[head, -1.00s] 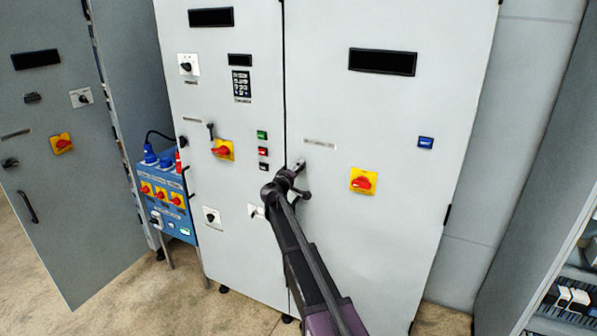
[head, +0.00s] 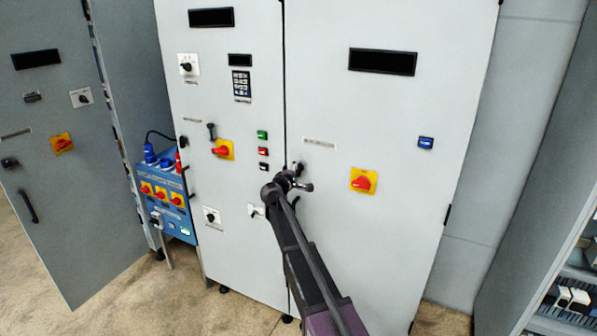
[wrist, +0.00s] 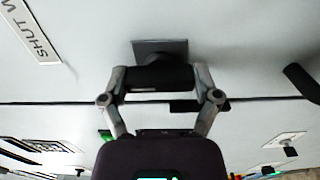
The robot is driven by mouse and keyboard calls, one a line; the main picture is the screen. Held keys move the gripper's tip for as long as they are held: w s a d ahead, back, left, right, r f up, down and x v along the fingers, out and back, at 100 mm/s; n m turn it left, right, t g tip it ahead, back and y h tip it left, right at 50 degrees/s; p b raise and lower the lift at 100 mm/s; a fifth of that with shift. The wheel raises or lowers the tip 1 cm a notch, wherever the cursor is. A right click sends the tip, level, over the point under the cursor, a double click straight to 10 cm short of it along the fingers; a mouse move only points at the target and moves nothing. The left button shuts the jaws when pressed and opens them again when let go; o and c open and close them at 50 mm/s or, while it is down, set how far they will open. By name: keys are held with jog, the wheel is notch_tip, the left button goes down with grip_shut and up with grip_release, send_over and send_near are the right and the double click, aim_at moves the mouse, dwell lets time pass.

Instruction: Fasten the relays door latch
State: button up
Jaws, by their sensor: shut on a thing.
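The door latch (head: 297,167) is a small dark handle on the right-hand white cabinet door (head: 385,125), beside the seam between the two doors. My arm covers part of it in the head view. In the wrist view my gripper (wrist: 160,82) has its two fingers closed on the dark latch handle (wrist: 158,76), one at each end. The handle stands out from a square dark mounting plate (wrist: 172,48) and lies roughly parallel to the door seam. The door looks flush with its neighbour. My gripper also shows in the head view (head: 294,174), at the latch.
A red and yellow rotary switch (head: 363,181) is right of the latch. Several buttons and switches are on the left door (head: 225,60). A blue socket box (head: 170,207) stands left of the cabinet. A grey cabinet door (head: 45,180) stands at far left.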

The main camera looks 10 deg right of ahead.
jog(key=shift+d, duration=0.1)
jog(key=o, duration=1)
jog(key=shift+c, duration=0.2)
jog(key=v, duration=1.2)
